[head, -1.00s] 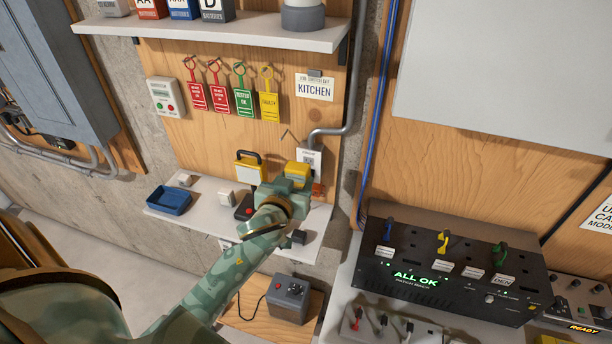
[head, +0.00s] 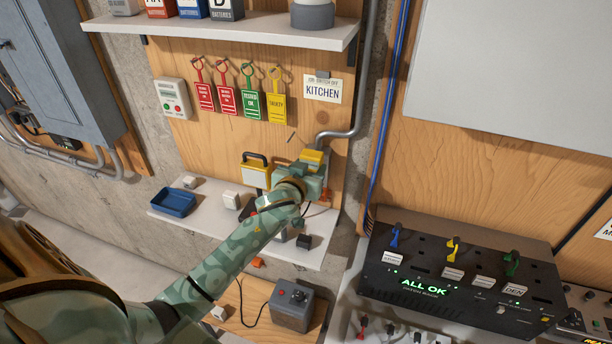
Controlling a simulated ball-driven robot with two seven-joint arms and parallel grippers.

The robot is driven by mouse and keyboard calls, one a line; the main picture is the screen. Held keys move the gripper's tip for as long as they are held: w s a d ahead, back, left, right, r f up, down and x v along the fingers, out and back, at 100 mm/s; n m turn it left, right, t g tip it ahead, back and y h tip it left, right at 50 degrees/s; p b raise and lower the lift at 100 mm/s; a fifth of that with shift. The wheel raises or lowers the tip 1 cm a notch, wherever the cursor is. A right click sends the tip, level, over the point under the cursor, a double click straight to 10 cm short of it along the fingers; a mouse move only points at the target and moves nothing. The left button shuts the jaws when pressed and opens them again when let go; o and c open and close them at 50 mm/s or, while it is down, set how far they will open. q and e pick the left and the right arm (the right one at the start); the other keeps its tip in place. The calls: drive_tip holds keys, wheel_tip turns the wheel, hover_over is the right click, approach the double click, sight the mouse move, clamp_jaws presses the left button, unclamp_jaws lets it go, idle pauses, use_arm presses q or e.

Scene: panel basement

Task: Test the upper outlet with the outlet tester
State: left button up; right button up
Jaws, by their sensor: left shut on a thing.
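My left gripper (head: 313,176) is in front of the wooden wall board, at the lower end of the grey conduit. It is shut on a small yellow block (head: 313,157), which looks like the outlet tester; only its top shows above my fingers. The outlets are hidden behind my gripper and the tester, so I cannot tell whether the tester touches the upper outlet. An orange-red piece (head: 325,195) shows just right of my gripper. My right gripper is not in view.
A yellow device with a black handle (head: 255,172) stands left of my gripper. The lower shelf (head: 205,213) holds a blue tray (head: 173,202) and small boxes. Several tags hang above, beside a KITCHEN sign (head: 322,89).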

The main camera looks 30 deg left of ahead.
use_arm(q)
drive_tip(key=shift+w+a+p, duration=0.1)
drive_tip(key=shift+w+p, duration=0.25)
drive_tip(key=shift+w, duration=0.2)
idle(1.2)
drive_tip(key=shift+r+p, duration=0.1)
drive_tip(key=shift+p, duration=0.3)
idle(0.9)
drive_tip(key=shift+w, duration=0.1)
idle(0.5)
drive_tip(key=o, duration=1.2)
